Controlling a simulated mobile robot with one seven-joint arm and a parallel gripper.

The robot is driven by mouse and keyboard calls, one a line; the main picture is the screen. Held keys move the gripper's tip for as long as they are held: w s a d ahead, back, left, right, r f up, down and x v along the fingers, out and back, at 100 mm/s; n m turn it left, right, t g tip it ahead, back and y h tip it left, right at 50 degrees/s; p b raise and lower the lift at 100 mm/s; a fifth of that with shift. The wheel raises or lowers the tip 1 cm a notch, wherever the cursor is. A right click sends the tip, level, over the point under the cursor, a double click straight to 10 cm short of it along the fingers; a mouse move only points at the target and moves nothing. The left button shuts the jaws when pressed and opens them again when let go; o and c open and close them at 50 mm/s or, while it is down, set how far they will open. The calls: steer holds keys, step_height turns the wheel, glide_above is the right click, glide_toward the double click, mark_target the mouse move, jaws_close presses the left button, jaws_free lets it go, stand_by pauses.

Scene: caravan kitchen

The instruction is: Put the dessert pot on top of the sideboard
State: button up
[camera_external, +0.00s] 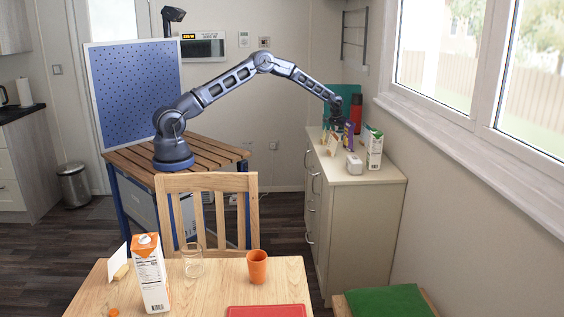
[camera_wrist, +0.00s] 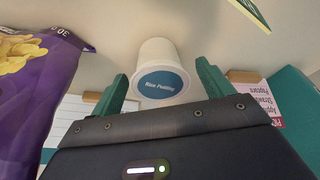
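The dessert pot (camera_wrist: 160,52) is white with a blue round face reading "Rice Pudding". In the wrist view it shows just beyond and between my fingertips, apart from them as far as I can tell. My gripper (camera_wrist: 161,75) is open, its two green fingers spread with nothing held. In the external view my gripper (camera_external: 337,123) is over the far part of the cream sideboard (camera_external: 361,222). A small white object (camera_external: 354,164) on the sideboard top may be the pot; its label does not show there.
A purple snack bag (camera_wrist: 38,75) is close to my gripper on the left of the wrist view. A green-white carton (camera_external: 375,149), a red bottle (camera_external: 356,112) and small cards crowd the sideboard. Its near end is clear. The table (camera_external: 205,293) stands in front.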

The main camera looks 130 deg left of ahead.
steer(key=v, duration=1.2)
steer(key=shift+r, duration=0.15)
steer(key=shift+w, duration=0.1)
